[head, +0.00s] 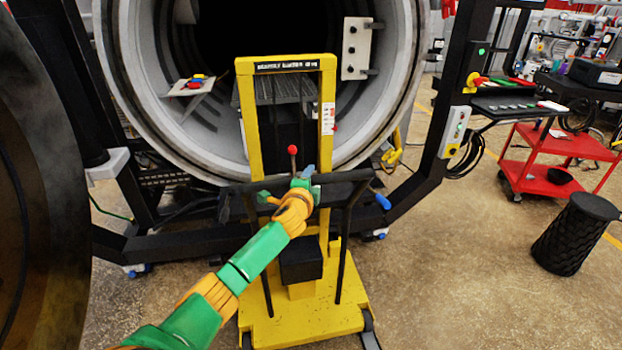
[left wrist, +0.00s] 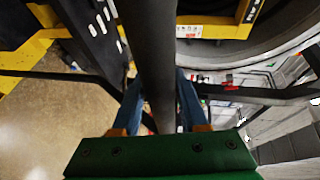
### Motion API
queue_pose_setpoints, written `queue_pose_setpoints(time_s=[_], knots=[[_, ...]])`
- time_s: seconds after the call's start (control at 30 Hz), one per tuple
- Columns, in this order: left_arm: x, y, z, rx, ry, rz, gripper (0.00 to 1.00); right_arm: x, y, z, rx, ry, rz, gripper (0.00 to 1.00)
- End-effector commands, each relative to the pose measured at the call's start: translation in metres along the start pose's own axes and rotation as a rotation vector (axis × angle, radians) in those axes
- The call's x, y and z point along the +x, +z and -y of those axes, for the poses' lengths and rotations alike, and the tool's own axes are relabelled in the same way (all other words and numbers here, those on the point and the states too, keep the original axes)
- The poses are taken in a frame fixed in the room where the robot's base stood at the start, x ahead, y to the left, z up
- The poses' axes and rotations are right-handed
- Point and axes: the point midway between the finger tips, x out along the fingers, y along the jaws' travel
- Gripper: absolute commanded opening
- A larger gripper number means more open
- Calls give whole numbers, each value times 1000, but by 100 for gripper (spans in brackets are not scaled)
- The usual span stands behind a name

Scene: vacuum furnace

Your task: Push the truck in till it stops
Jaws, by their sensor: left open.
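The yellow truck (head: 300,325) stands upright in front of the round furnace mouth (head: 408,60). Its yellow mast frame rises before the opening, and a black push bar (head: 342,177) crosses it on the near side. My left gripper (head: 308,175) is at the middle of this bar. In the left wrist view, the dark bar (left wrist: 155,50) runs between the two blue fingers of my open left gripper (left wrist: 158,105). I cannot tell whether the fingers touch it. My right gripper is not in view. My left forearm hides part of the truck's near left side.
A red-knobbed lever (head: 292,151) stands beside my left gripper. Black furnace frame posts (head: 460,80) flank the truck, and the open furnace door (head: 40,200) is at the left. A red cart (head: 560,150) and black bin (head: 575,235) stand right. Floor between truck and bin is clear.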

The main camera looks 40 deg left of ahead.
Motion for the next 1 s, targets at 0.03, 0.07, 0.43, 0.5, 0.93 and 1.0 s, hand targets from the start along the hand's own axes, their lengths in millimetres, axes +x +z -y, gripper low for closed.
queue_pose_setpoints(time_s=[0.03,0.07,0.43,0.5,0.93,1.0], knots=[[0,0,0,0,0,0,59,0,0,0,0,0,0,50],[0,0,0,-1,-1,0,67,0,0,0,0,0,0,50],[-4,0,2,-2,-4,-3,67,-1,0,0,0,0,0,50],[-10,0,2,-1,-3,-3,67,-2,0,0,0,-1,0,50],[-67,1,0,-2,-3,-1,67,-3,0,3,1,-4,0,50],[-71,1,1,-2,-3,-1,67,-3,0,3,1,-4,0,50]])
